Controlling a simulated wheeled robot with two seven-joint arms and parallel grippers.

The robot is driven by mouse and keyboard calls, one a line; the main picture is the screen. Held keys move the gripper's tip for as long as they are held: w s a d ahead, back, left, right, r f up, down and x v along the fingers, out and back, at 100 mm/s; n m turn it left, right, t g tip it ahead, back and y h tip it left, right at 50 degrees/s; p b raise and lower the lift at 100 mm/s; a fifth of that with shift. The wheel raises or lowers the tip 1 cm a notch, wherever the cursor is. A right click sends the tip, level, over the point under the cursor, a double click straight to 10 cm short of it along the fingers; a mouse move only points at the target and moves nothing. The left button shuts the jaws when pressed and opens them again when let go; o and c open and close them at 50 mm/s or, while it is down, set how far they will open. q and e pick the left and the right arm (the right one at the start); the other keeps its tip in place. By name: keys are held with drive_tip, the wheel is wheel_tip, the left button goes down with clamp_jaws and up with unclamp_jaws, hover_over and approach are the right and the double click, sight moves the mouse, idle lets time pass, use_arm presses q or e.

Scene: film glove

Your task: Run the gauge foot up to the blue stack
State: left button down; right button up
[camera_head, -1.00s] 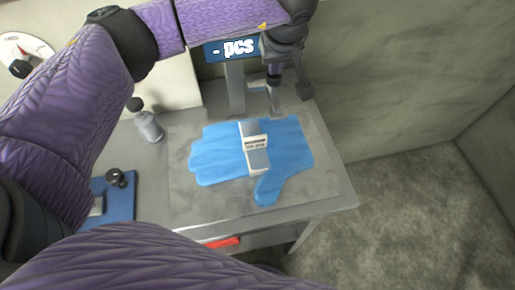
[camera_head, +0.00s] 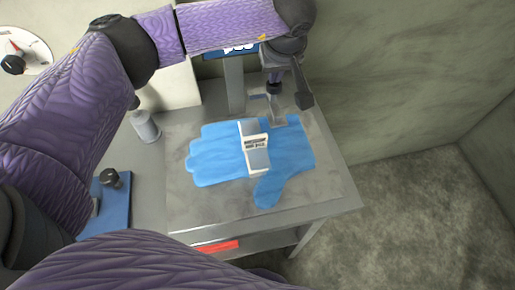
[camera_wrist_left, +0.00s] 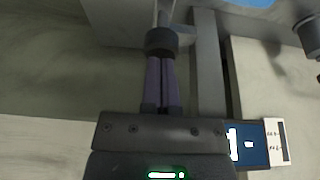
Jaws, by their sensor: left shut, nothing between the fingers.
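The blue stack (camera_head: 215,158), glove-shaped film, lies flat on the grey table with a pale band (camera_head: 254,147) around its middle. The gauge foot (camera_head: 279,122), a small grey plate below a thin stem, is at the stack's upper right edge and overlaps it in the picture; I cannot tell whether they touch. My left gripper (camera_head: 274,77) is above the foot, pointing down. In the left wrist view its purple fingers (camera_wrist_left: 161,84) are shut, their tips by a dark collar (camera_wrist_left: 160,42) on a rod. My right gripper is not in view.
A grey post (camera_head: 235,84) carries a blue "pcs" display (camera_head: 237,50), partly hidden by my arm. A grey cylinder (camera_head: 146,126) and a blue plate (camera_head: 115,208) with a black knob stand left. A red strip (camera_head: 220,246) shows under the table's front edge. A wall rises behind.

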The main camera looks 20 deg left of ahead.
sight(275, 86)
use_arm(q)
drive_tip(key=shift+f+b, duration=1.45)
drive_tip(key=shift+f, duration=0.65)
wheel_tip(275, 86, up, 14)
drive_tip(key=p, duration=1)
